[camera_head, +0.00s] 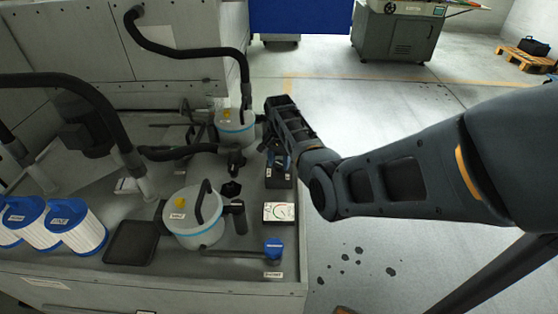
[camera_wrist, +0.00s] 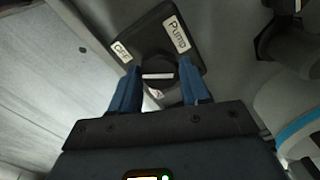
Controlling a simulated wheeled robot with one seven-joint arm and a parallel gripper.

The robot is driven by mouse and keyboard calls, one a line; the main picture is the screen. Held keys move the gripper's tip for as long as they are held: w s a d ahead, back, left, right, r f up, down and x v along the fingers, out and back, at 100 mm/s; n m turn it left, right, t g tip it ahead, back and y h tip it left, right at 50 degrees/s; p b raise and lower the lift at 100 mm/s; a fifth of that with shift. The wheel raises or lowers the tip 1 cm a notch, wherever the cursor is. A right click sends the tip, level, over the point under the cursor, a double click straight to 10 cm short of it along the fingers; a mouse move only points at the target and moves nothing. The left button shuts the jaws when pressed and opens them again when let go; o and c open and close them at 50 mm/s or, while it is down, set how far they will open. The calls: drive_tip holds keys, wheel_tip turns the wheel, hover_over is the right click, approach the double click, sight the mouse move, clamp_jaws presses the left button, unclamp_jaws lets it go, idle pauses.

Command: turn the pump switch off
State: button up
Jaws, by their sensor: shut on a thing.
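The pump switch box (camera_wrist: 157,38) is dark and carries two white labels, one reading "PUMP" and one that seems to read "OFF". On it sits a round dark knob (camera_wrist: 157,72) with a white bar mark, which lies level across the wrist view. My gripper (camera_wrist: 158,78) has its blue fingers on either side of the knob and is shut on it. In the head view my gripper (camera_head: 279,160) reaches down onto the dark switch box (camera_head: 279,181) at the bench's right edge; the knob is hidden there.
A white lidded canister (camera_head: 194,222) and another (camera_head: 235,130) stand left of the box, with black hoses around.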

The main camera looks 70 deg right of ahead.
sight(279, 163)
drive_tip(key=shift+d, duration=0.1)
drive_tip(key=o, duration=1.1)
drive_tip(key=shift+c, duration=0.2)
drive_tip(key=shift+r, duration=0.1)
wheel_tip(279, 163, up, 8)
drive_tip(key=shift+f, duration=0.15)
